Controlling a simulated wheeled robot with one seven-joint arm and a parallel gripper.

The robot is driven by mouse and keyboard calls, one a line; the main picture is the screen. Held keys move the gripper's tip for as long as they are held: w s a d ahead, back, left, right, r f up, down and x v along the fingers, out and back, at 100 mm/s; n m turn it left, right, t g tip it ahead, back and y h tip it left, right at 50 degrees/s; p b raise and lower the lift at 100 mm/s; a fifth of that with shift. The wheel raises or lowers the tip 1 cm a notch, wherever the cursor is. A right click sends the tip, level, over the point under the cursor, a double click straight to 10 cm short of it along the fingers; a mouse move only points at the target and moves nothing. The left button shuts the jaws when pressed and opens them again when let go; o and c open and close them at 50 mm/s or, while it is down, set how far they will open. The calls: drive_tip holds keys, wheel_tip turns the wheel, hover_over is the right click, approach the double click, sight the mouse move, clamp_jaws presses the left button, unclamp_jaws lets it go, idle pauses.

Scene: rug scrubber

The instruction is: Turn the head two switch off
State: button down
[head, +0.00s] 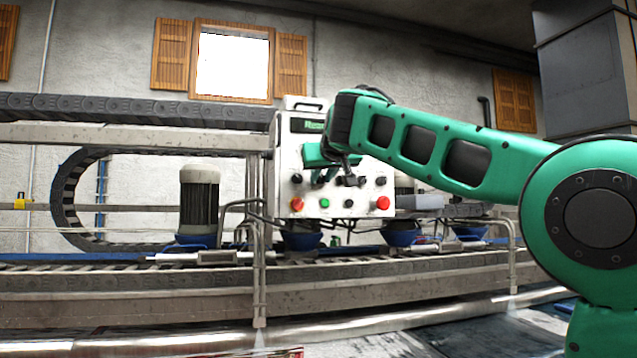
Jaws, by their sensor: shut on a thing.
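The white control box (283,160) stands on the machine frame, facing me. Its front has a row of dark switch knobs, with one at the left (296,179), one beside it (318,178) and one at the right (380,180). The labels are too small to read, so I cannot tell which is head two. My gripper (349,180) is small and dark, at the box front in the middle right of this row. It is shut on a switch knob there, which is mostly hidden behind the fingers. The knob's angle cannot be seen.
Below the knobs sit a red button (297,204), a green button (324,203), a black button (348,203) and a larger red button (382,203). A grey motor (199,205) stands left of the box. Metal rails (130,308) run across in front.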

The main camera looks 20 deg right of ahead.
drive_tip(key=shift+a+f+n+h, duration=0.1)
drive_tip(key=shift+a+n+h, duration=0.1)
drive_tip(key=shift+n+h, duration=1.05)
drive_tip(key=shift+n+y, duration=0.25)
drive_tip(key=shift+n, duration=0.2)
drive_tip(key=c, duration=1.5)
unclamp_jaws()
drive_tip(key=shift+c, duration=0.2)
drive_tip(key=v, duration=1)
drive_tip(key=shift+s, duration=0.35)
drive_tip(key=shift+f, duration=0.1)
